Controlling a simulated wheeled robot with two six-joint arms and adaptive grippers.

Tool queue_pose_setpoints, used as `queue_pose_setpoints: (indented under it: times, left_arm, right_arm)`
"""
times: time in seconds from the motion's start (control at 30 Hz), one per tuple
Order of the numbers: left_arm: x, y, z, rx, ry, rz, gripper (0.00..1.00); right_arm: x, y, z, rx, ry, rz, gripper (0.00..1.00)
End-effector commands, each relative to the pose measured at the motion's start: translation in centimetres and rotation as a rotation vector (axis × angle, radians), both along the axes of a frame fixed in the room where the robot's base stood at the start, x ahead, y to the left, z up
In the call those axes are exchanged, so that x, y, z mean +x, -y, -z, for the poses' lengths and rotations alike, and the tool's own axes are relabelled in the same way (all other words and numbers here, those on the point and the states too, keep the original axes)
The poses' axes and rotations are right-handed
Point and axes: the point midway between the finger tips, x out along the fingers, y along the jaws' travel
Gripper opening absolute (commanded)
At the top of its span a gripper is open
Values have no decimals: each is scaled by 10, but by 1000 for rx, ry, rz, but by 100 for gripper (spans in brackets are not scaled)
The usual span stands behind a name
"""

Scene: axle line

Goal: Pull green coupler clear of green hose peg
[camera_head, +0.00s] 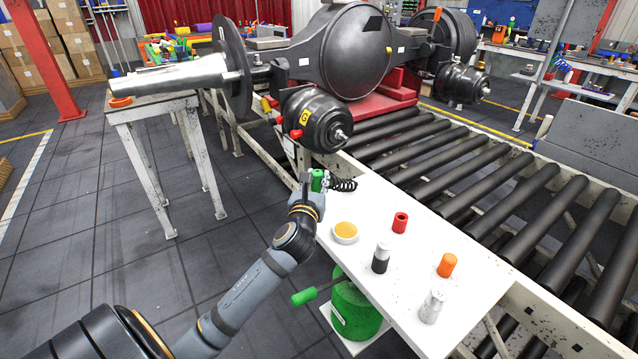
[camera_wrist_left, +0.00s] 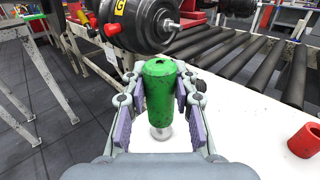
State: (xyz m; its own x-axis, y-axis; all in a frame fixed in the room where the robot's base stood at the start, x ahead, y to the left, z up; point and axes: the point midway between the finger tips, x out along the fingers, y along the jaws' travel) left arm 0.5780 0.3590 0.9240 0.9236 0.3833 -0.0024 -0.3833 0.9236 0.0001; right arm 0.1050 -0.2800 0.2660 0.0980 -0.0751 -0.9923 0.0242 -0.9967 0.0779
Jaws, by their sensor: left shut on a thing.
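The green coupler (camera_head: 317,180) is an upright green cylinder at the far left end of the white bench top (camera_head: 375,210). My left gripper (camera_head: 312,183) is shut on it. In the left wrist view the coupler (camera_wrist_left: 160,88) stands between the two purple-grey finger pads of my left gripper (camera_wrist_left: 160,108). A silver round foot (camera_wrist_left: 161,132) shows just below the coupler. I cannot tell whether the coupler still sits around a peg there. My right gripper is out of view.
On the bench stand a dish with orange filling (camera_head: 345,230), a red coupler (camera_head: 400,222), a black-and-silver cylinder (camera_head: 381,258), an orange coupler (camera_head: 447,265) and a silver cylinder (camera_head: 432,307). The axle's black brake chamber (camera_head: 317,118) hangs close behind the coupler. A roller conveyor (camera_head: 470,190) runs alongside.

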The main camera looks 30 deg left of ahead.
Motion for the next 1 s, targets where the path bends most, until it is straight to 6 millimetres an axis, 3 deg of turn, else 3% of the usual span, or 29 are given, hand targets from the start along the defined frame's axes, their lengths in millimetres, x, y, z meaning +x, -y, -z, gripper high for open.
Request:
queue_pose_setpoints:
  times: [0.03,0.1,0.3,0.33,0.4,0.53,1.0]
  left_arm:
    - [-11,6,-22,3,5,5,0]
    - [-29,13,-39,3,3,5,0]
    - [-85,36,-59,-2,1,3,0]
    - [-89,37,-66,-6,-3,0,0]
    - [-94,39,-71,-8,-3,0,0]
    - [-101,42,-71,-5,-1,0,0]
    - [-104,43,-69,1,2,1,0]
  right_arm:
    - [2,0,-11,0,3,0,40]
    - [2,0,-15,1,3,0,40]
    - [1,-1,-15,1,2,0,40]
    - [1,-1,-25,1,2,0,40]
    - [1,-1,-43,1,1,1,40]
    - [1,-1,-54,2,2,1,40]
    - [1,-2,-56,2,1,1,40]
